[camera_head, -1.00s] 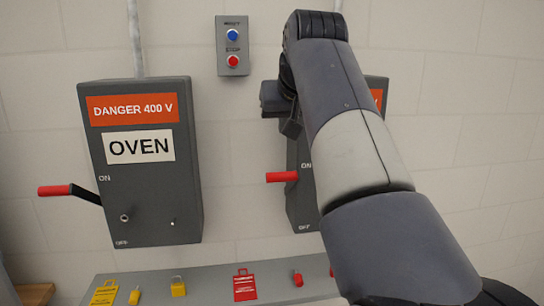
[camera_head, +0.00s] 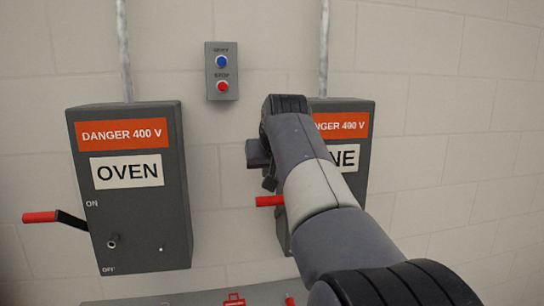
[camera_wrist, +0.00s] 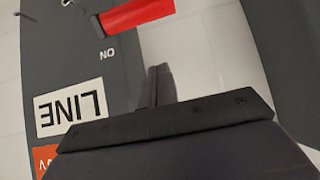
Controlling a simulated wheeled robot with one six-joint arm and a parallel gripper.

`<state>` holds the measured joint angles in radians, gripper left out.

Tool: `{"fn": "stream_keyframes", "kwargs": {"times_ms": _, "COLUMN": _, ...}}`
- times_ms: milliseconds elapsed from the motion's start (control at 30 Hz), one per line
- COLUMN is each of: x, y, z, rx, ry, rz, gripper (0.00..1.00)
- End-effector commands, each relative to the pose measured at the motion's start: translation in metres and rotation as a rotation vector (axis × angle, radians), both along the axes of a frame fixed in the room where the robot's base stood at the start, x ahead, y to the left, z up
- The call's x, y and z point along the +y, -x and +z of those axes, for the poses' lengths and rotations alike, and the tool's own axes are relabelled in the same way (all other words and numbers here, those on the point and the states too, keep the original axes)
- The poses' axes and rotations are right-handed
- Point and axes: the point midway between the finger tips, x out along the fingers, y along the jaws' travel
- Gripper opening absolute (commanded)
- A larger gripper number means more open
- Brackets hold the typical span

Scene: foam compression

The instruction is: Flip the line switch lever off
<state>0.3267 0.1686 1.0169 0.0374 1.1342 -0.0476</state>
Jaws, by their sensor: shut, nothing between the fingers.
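The line switch box (camera_head: 352,178) is on the wall at the right, partly hidden behind my arm. Its orange sign and part of its name label show. Its red lever handle (camera_head: 270,201) sticks out to the left. In the wrist view the box is upside down with its LINE label (camera_wrist: 70,108), and the red handle (camera_wrist: 138,14) is beside the ON mark. My gripper (camera_head: 262,170) is above the handle in the head view, apart from it. In the wrist view my gripper's fingers (camera_wrist: 158,85) are shut and empty, with a gap to the handle.
The oven switch box (camera_head: 135,225) is to the left, its red lever (camera_head: 42,216) beside its ON mark. A small panel with a blue and a red button (camera_head: 222,72) is above, between the boxes. A grey shelf (camera_head: 200,297) with tags runs below.

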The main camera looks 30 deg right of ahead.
Motion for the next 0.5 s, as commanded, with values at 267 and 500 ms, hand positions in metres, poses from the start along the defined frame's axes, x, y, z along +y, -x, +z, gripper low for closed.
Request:
{"fn": "stream_keyframes", "kwargs": {"times_ms": 267, "x": 0.005, "y": 0.017, "z": -0.025, "rx": -0.001, "ry": 0.000, "rz": 0.000, "gripper": 0.00}}
{"fn": "stream_keyframes", "kwargs": {"times_ms": 500, "x": 0.006, "y": 0.020, "z": -0.032, "rx": -0.002, "ry": 0.001, "rz": 0.000, "gripper": 0.00}}
